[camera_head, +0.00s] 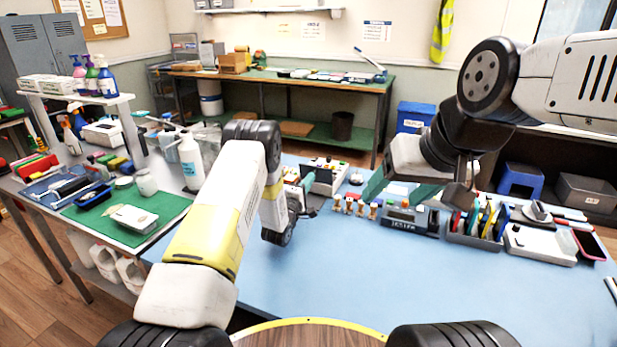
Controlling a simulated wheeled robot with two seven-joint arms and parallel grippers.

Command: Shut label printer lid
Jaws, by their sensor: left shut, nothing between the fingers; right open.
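Several small stamp-like pieces (361,208) and a dark device with a display (408,221) stand in front of my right gripper. A tool holder (474,236) and a white stand (540,243) are further right. The front of the blue table (430,285) is clear.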

